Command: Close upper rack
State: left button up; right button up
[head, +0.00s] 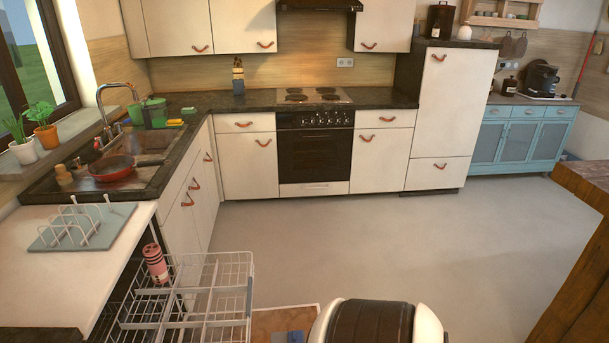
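The upper rack (210,293), a white wire basket, is pulled out of the dishwasher at the lower left. It sticks out to the right past the front of the counter, over the floor. A pink and black striped cup (155,264) stands in its back left part, near the counter edge. The rack's near part is cut off by the bottom of the picture. The inside of the dishwasher is mostly hidden under the white worktop (75,275). Neither of my grippers is in view.
A drying rack on a grey mat (85,228) lies on the worktop above the dishwasher. A sink (145,140) with a red pan (112,167) is behind it. A wooden table (575,245) stands at the right. The floor (370,240) between is clear.

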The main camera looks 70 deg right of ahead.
aim_at(173, 291)
jog(key=z, duration=0.4)
jog(key=l+z, duration=0.15)
jog(key=z, duration=0.7)
jog(key=l+z, duration=0.15)
jog(key=z, duration=0.25)
